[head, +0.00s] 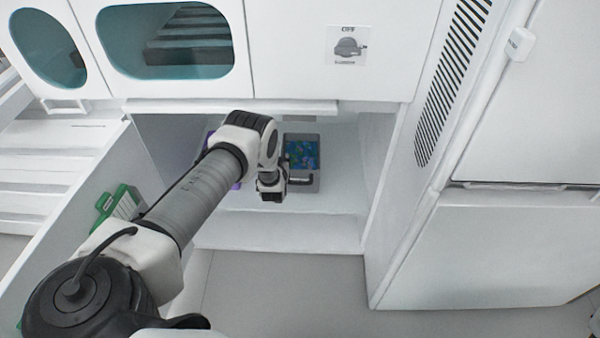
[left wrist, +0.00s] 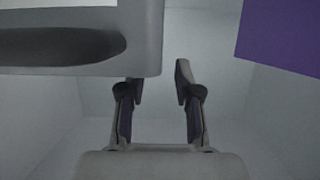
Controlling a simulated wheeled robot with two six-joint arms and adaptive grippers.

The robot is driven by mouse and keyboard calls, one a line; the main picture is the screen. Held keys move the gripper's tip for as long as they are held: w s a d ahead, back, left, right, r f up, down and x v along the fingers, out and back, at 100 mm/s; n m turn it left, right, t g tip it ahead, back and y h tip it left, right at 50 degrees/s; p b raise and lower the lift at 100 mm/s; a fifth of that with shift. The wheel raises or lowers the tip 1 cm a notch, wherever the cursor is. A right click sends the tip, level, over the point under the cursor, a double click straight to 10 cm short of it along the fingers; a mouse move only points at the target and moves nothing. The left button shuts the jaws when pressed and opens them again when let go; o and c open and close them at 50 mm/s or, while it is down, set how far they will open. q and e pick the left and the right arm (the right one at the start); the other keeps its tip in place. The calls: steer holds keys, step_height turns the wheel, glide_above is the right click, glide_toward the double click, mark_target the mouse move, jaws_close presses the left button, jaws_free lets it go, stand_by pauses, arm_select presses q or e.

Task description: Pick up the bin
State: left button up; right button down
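The grey bin (head: 317,184) stands inside the open cabinet, with blue and green contents and a dark handle or slot at its front. In the left wrist view a grey bin wall (left wrist: 150,45) fills the upper left, with a dark recess. My left gripper (head: 272,190) is at the bin's front left corner. In the left wrist view its two fingers (left wrist: 158,85) are apart with nothing clamped between them. The left fingertip is partly hidden behind the bin's lower edge. Whether the fingers touch the bin cannot be told. My right gripper is not in view.
A purple object (left wrist: 285,38) is close on the right in the left wrist view, mostly hidden by my arm in the head view. White cabinet walls (head: 378,170) enclose the space. A green object (head: 120,203) is at the left. Bare floor (head: 285,290) lies in front.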

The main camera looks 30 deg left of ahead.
arm_select(q)
steer(key=x, duration=0.2)
steer(key=shift+w+a+f, duration=0.15)
steer(key=shift+w+f, duration=0.1)
steer(key=shift+f, duration=0.1)
steer(key=shift+s+r, duration=0.1)
steer(key=shift+r, duration=0.05)
jaws_close()
